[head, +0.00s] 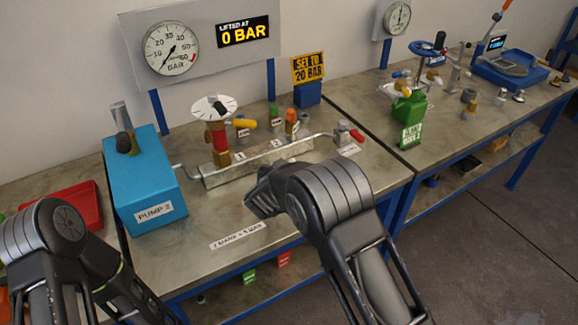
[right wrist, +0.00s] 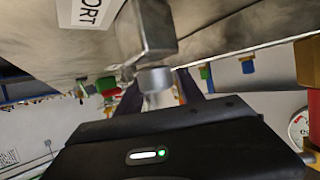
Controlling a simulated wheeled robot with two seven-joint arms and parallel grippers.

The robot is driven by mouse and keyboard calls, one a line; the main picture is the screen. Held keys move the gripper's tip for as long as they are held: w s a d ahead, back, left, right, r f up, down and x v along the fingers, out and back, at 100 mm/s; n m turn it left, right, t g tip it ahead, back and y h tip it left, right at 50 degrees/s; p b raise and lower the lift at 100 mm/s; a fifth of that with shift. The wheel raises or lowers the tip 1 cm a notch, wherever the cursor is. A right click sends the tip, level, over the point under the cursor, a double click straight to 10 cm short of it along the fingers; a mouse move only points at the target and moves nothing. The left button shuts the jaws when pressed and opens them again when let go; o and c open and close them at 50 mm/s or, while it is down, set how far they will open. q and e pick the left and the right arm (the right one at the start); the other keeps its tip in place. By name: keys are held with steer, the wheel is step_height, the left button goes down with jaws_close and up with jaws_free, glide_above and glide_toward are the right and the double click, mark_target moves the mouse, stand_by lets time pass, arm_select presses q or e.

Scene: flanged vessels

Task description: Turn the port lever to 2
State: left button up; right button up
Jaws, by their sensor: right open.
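In the right wrist view a label ending in "ORT" (right wrist: 90,12) shows at the upper left, next to a grey metal part (right wrist: 153,32) that I cannot identify for sure. My right gripper (head: 262,192) is open, in front of the manifold and left of the lever. My left arm is at the lower left; its gripper does not show.
A blue pump box (head: 152,190) stands left of the manifold. The gauge (head: 171,48) reads near zero. The bench front is mostly clear.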

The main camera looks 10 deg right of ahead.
steer(key=b+v, duration=0.1)
steer(key=v, duration=0.6)
steer(key=shift+s+a+r+b, duration=0.15)
steer(key=shift+s+r+b, duration=0.05)
steer(key=shift+s+b, duration=0.1)
stand_by(0.4)
